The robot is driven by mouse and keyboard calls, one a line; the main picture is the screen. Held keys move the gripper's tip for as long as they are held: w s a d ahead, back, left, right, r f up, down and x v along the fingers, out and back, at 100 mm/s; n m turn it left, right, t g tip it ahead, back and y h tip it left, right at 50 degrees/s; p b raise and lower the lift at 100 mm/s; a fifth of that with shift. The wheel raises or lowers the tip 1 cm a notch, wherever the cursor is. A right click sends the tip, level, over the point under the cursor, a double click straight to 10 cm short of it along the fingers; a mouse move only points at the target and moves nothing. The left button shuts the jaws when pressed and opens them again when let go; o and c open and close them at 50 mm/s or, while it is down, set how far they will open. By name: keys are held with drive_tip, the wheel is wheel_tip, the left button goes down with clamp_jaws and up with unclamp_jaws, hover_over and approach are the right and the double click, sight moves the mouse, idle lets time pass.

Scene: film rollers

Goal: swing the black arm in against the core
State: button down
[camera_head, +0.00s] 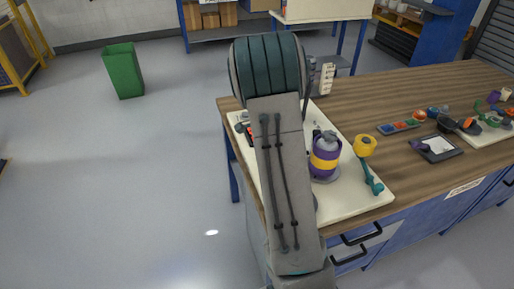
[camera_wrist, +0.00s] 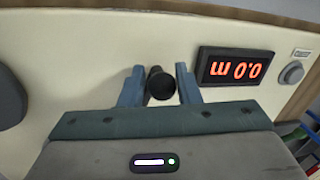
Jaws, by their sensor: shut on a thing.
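In the wrist view, my gripper (camera_wrist: 159,85) has its two blue-grey fingers closed around a black round-ended piece (camera_wrist: 158,84), which looks like the knob of the black arm. The rest of the black arm cannot be made out. In the head view, a purple and yellow banded roll with a grey top, which looks like the core (camera_head: 325,157), stands upright on the cream board (camera_head: 350,206), right of my arm. My own arm hides the gripper and the left part of the board there, so the gap between knob and core cannot be seen.
A yellow roller on a teal arm (camera_head: 366,148) stands right of the core. The wrist view shows a red-digit display (camera_wrist: 235,68), a grey button (camera_wrist: 291,73) and a dark rounded part (camera_wrist: 8,96). A tray of coloured pieces (camera_head: 399,127) and a dark tablet (camera_head: 437,148) lie farther right.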

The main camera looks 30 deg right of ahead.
drive_tip(key=shift+w+d+r, duration=0.2)
drive_tip(key=shift+w+r, duration=0.05)
drive_tip(key=c, duration=1.2)
unclamp_jaws()
drive_tip(key=shift+o, duration=0.2)
drive_tip(key=shift+f, duration=0.15)
wheel_tip(320, 180, up, 14)
drive_tip(key=s, duration=0.2)
drive_tip(key=shift+s+f, duration=0.2)
drive_tip(key=shift+s, duration=0.2)
drive_tip(key=shift+d, duration=0.1)
